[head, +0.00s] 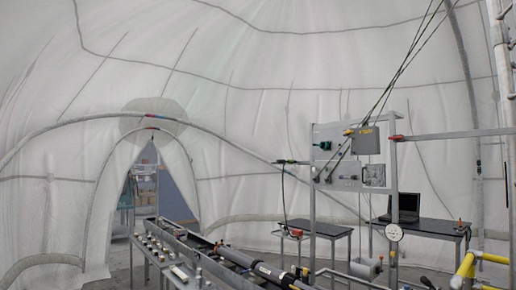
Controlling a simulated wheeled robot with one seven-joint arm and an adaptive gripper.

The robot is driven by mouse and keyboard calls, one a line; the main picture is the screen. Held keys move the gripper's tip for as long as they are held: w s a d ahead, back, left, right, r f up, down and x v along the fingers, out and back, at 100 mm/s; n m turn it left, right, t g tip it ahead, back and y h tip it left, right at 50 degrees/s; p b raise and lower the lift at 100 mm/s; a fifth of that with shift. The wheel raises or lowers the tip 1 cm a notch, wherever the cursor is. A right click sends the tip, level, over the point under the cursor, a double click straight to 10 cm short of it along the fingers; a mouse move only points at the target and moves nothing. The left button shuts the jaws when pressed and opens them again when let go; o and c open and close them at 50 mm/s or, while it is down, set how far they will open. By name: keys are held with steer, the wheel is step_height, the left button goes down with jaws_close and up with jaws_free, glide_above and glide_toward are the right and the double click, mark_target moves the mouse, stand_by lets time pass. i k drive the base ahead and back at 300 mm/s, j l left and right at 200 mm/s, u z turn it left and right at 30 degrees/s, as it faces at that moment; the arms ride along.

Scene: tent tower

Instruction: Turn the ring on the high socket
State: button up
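A metal frame (312,208) at the right of centre carries a raised panel of fittings. On the panel are a grey box (366,141) with a yellow piece (348,132) at its left edge, and a small dark green fitting (324,145). A lower square fitting (374,175) sits under the grey box. I cannot tell which of these is the high socket, and its ring is too small to make out. My gripper is not in view.
A long metal trough (180,240) with dark tubes runs across the lower middle. A laptop (403,208) stands on a dark table (430,227). Cables (405,65) hang down to the panel. Yellow pipes (466,264) stand at lower right. A doorway opens at left.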

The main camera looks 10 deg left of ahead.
mark_target(327, 146)
steer(key=u, duration=0.2)
steer(key=i+j+z, duration=0.15)
steer(key=i+z, duration=0.3)
steer(key=i+j+z, duration=0.2)
steer(key=z, duration=0.25)
